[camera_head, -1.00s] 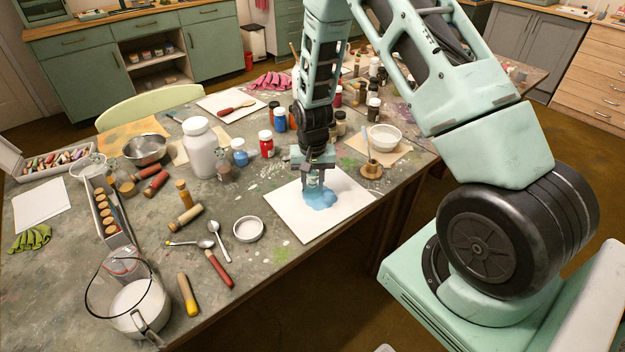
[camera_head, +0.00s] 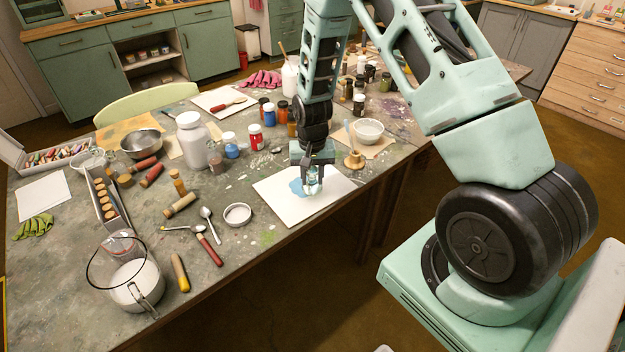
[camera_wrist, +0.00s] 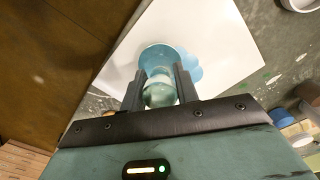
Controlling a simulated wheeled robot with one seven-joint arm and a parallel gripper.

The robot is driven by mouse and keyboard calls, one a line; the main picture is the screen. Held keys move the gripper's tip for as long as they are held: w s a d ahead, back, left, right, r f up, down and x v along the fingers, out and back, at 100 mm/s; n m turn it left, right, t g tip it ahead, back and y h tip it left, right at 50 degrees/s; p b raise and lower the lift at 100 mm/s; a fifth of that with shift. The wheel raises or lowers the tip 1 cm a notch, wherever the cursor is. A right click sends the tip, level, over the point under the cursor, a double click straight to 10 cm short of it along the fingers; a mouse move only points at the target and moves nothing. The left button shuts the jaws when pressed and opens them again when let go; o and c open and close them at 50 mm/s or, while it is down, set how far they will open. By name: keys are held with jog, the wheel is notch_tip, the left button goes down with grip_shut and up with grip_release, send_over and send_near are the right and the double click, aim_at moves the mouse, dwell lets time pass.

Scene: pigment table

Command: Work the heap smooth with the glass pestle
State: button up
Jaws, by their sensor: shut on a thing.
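The blue heap (camera_head: 297,187) lies on a white slab (camera_head: 285,208) near the table's front edge. My gripper (camera_head: 311,180) is above the slab, pointing down, shut on the clear glass pestle (camera_head: 312,188). In the wrist view the pestle (camera_wrist: 159,92) stands between the two dark fingers (camera_wrist: 160,88), its broad foot over the blue heap (camera_wrist: 196,73). Blue shows around the foot and spreads to its right there. The wrist view does not clearly show whether the foot touches the slab.
A white bowl (camera_head: 368,131) and a small wooden piece (camera_head: 354,160) stand right of the slab. Bottles, including a red one (camera_head: 256,137), stand behind it. The slab's front corner is near the table edge.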

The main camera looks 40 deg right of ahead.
jog(key=shift+r+p, duration=1.85)
jog(key=shift+r, duration=1)
